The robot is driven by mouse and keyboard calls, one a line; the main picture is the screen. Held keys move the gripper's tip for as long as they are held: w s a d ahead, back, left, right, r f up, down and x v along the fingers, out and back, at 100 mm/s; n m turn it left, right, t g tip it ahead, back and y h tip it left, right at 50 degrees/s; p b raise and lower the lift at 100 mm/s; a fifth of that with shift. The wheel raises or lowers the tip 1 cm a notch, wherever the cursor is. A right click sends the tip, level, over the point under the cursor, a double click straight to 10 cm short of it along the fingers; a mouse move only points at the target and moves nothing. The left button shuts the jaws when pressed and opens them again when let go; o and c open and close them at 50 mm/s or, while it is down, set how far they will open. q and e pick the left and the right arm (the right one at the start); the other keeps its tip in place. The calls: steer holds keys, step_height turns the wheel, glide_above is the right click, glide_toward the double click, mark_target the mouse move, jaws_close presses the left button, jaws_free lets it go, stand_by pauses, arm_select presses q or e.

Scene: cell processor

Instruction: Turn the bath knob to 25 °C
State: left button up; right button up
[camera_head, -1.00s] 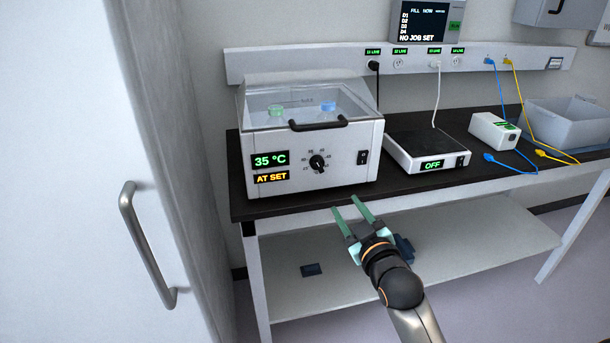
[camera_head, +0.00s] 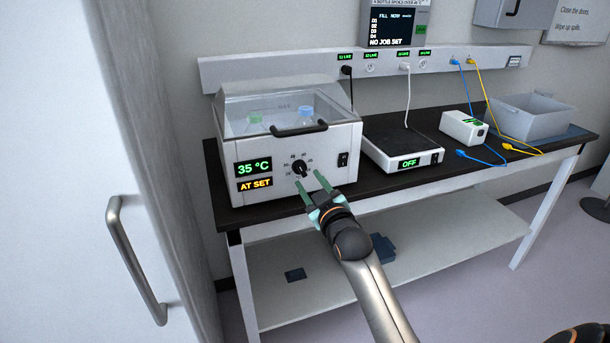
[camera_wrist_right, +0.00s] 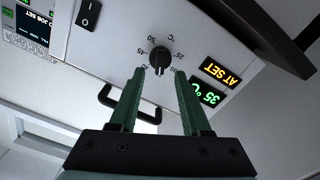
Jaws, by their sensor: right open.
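The water bath (camera_head: 290,140) is a white box with a clear lid at the left end of the bench. Its displays (camera_head: 254,168) read 35 °C and AT SET. The black bath knob (camera_head: 300,168) sits on its front panel, inside a ring of numbers. My right gripper (camera_head: 309,182) is open and empty, just in front of and below the knob. In the right wrist view, the knob (camera_wrist_right: 160,56) shows between and beyond the tips of the open fingers (camera_wrist_right: 157,80). I cannot tell whether a finger touches it. My left gripper is not in view.
A black rocker switch (camera_head: 343,159) is right of the knob, and a lid handle (camera_head: 300,128) juts out above. A flat device (camera_head: 402,150) reading OFF, a small white box (camera_head: 463,127) and a grey tub (camera_head: 530,118) stand further right. A cabinet door (camera_head: 120,90) is at left.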

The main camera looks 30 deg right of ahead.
mark_target(302, 172)
steer(key=shift+x, duration=1.9)
jaws_close()
